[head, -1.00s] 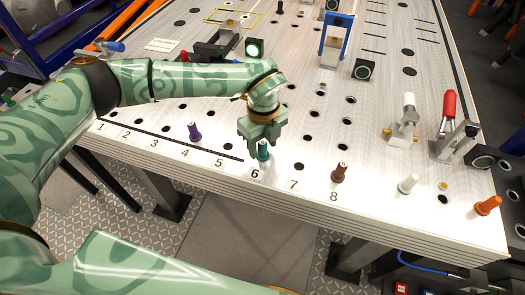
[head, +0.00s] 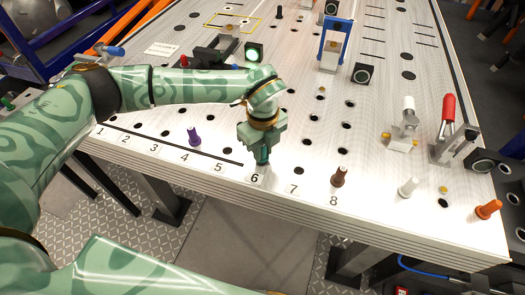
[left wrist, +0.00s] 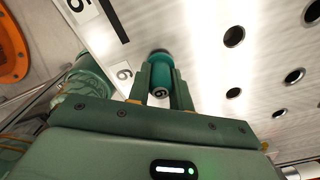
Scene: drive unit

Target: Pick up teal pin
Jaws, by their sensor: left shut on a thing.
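The teal pin (head: 262,155) is at the number 6 label near the table's front edge. My left gripper (head: 262,150) is above that spot, fingers pointing down, shut on the pin. In the left wrist view the teal pin (left wrist: 160,72) is between the two fingers (left wrist: 161,90), with a dark end marked 6 facing the camera. Whether the pin's lower end is clear of the table is hard to tell. My right gripper is not in view.
A purple pin (head: 194,137) stands to the left and a brown pin (head: 338,176) to the right, by label 8. A white pin (head: 408,187) and an orange pin (head: 488,209) are farther right. Red-handled (head: 448,110) and white-handled (head: 408,108) clamps stand behind them. Empty holes lie around.

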